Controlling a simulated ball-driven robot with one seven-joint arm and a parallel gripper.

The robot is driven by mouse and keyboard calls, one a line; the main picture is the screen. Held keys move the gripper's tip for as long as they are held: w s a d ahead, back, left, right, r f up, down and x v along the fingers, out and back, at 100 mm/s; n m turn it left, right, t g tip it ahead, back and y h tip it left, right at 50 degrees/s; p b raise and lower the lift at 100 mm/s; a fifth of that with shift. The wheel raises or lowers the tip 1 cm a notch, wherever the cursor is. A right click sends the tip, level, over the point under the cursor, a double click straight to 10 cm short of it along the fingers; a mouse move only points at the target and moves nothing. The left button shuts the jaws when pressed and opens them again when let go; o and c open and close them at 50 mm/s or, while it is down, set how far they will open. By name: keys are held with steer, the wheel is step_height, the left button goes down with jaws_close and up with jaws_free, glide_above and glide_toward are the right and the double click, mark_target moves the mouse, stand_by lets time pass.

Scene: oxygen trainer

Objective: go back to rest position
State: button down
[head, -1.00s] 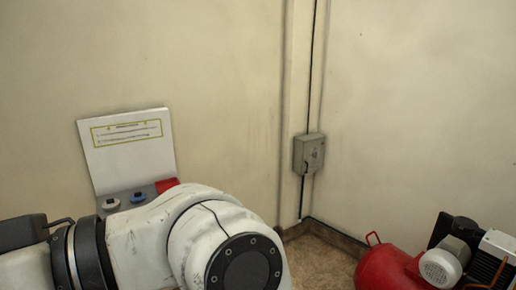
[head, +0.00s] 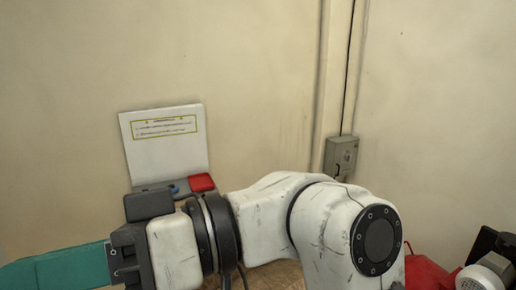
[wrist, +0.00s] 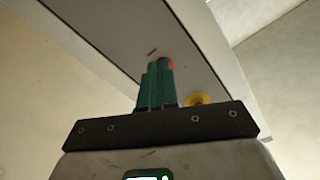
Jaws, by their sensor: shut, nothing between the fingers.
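My gripper shows in the wrist view (wrist: 158,66) as teal fingers closed together, with a red patch at the tip. Nothing shows held between them. In the head view its teal part (head: 60,268) reaches toward the lower left edge, beyond my white arm. A white upright panel (head: 165,147) with a yellow-bordered label stands behind my arm. A red block (head: 202,182) and a small blue part sit at its foot. My arm hides the surface below. In the wrist view, a yellow round part (wrist: 197,98) shows just behind my gripper's mount, partly hidden.
A grey wall box (head: 340,157) hangs near the room corner, with a pipe above it. A red tank (head: 428,274) with a grey-white motor (head: 487,272) stands at the lower right. Bare walls rise behind. In the wrist view a broad grey flat surface (wrist: 110,40) lies beyond the fingers.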

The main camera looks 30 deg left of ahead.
steer(key=w+d+f+m+t+y, duration=0.25)
steer(key=w+f+m+t, duration=0.3)
steer(key=f, duration=0.35)
steer(key=w+d+f+m+t+y, duration=0.1)
steer(key=w+d+f+m+t, duration=0.25)
steer(key=w+f, duration=0.45)
steer(key=w+d+f+m+t+h, duration=0.2)
steer(key=d+f+m+t, duration=0.2)
steer(key=d+f, duration=0.4)
steer(key=w+d+f+m+t+h, duration=0.1)
steer(key=d+f+m+t+h, duration=0.15)
steer(key=d+f, duration=0.6)
steer(key=s+d+f+m+t+h, duration=0.1)
steer(key=s+d+f+m+h, duration=0.2)
steer(key=d+f, duration=0.45)
steer(key=s+d+f+m+t+h, duration=0.1)
steer(key=s+d+f+m+h, duration=0.2)
steer(key=d+f, duration=0.45)
steer(key=s+d+f+m+g+h, duration=0.1)
steer(key=s+d+h, duration=0.3)
steer(key=s+d, duration=0.8)
steer(key=shift+s+d+f+g+h, duration=0.3)
steer(key=shift+s+f+g, duration=0.25)
steer(key=shift+f+g, duration=0.25)
steer(key=shift+m, duration=0.25)
